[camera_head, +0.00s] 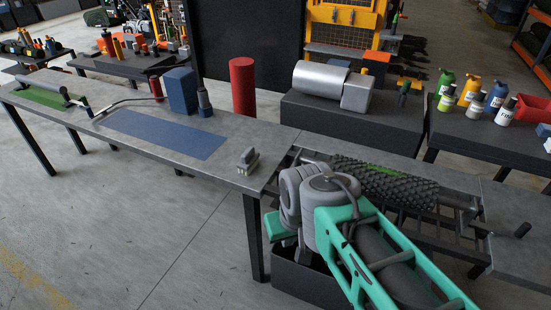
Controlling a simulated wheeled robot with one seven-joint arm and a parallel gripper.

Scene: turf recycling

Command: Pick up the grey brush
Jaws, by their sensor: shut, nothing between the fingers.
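The grey brush (248,160) is a small block with a grey top and pale bristles at its base. It sits upright near the front right corner of the long grey table (218,178), by the edge. My teal and grey arm reaches in from the lower right, and its thick grey joint is to the right of the brush, apart from it in the picture. My gripper's fingers do not show. Nothing covers the brush.
A black textured roller (385,181) lies right, beyond my arm. The table top left of the brush is clear.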

